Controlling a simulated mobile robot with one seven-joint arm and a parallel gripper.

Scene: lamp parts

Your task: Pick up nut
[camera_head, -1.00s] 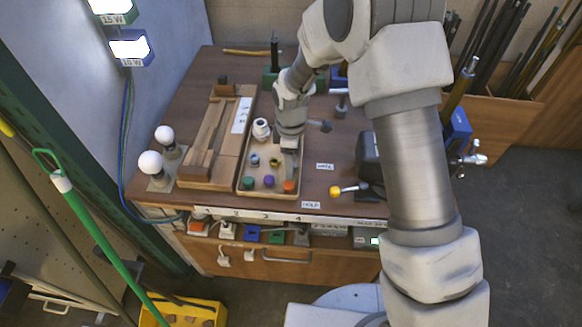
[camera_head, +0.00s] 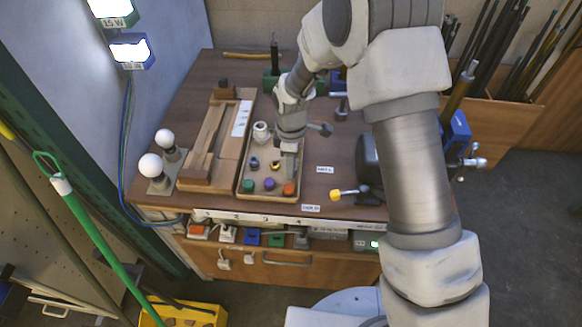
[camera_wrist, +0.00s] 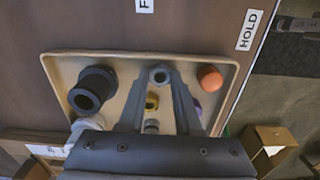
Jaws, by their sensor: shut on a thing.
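The shallow tan tray (camera_head: 243,178) holds small lamp parts on the bench. My gripper (camera_wrist: 161,84) points down over the tray's right part, and its fingers close together at the tips. A small grey piece with a round hole, seemingly the nut (camera_wrist: 161,74), sits between the fingertips. In the head view my gripper (camera_head: 289,174) hides the nut, just behind the orange cap (camera_head: 289,188). I cannot tell whether the nut touches the tray floor. A yellow-ringed part (camera_wrist: 152,101) lies near the fingers.
A wooden fixture (camera_head: 208,150) and white bulbs (camera_head: 151,165) stand left. Bench space right of the tray is partly clear.

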